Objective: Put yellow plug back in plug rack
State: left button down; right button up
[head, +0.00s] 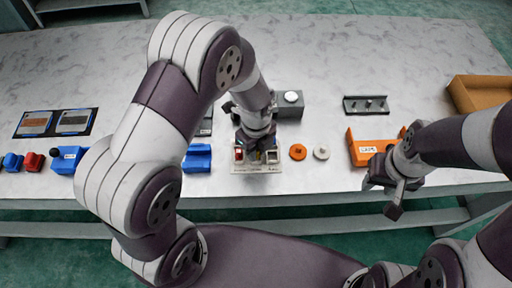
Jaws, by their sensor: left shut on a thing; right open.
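The plug rack (256,169) is a pale block near the front edge of the table, with a red plug (239,154) at its left and a light grey or white part (273,157) at its right. My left gripper (257,155) points down over the middle of the rack. It is shut on the yellow plug, of which only a small yellowish bit shows between the fingers. I cannot tell how deep the plug sits in the rack. My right gripper (388,197) is open and empty, at the table's front edge below an orange block.
An orange disc (298,152) and a white disc (321,152) lie right of the rack. A blue block (197,158) stands left of it. A grey box (288,104) is behind. The orange block (368,147) and a brown tray (480,93) are at right. The back of the table is clear.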

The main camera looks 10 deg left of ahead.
pick_arm(q)
jog(key=shift+f, duration=0.25)
jog(key=c, duration=0.9)
grip_release()
jog(key=shift+o, duration=0.2)
jog(key=shift+r, duration=0.1)
notch_tip(320, 180, up, 7)
jog(key=p, duration=0.7)
